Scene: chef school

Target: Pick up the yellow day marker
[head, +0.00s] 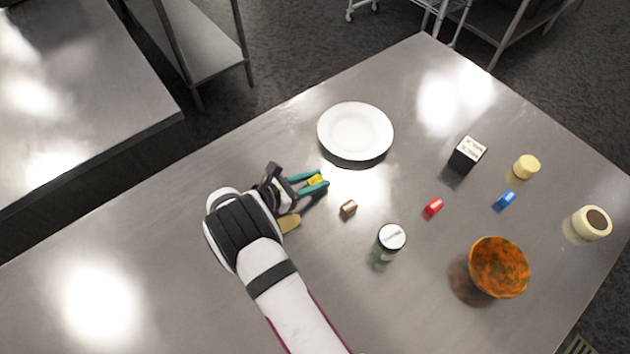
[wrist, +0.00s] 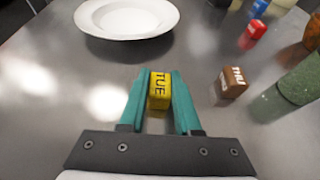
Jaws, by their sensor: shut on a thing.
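The yellow day marker (wrist: 159,91) is a small block with "TUE" in dark letters. In the wrist view it sits between the two teal fingers of my gripper (wrist: 160,100), which are shut on it. In the head view the yellow marker (head: 316,181) shows at the fingertips of my gripper (head: 313,182), left of the table's middle. A shadow lies beside the gripper on the table; I cannot tell how far the marker is above the surface.
A white plate (head: 356,131) lies beyond the gripper. A brown marker (head: 348,208) and a lidded jar (head: 390,240) stand to the right. Farther right are a red marker (head: 433,207), blue marker (head: 506,200), black box (head: 467,154) and orange bowl (head: 499,267). The table's left front is clear.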

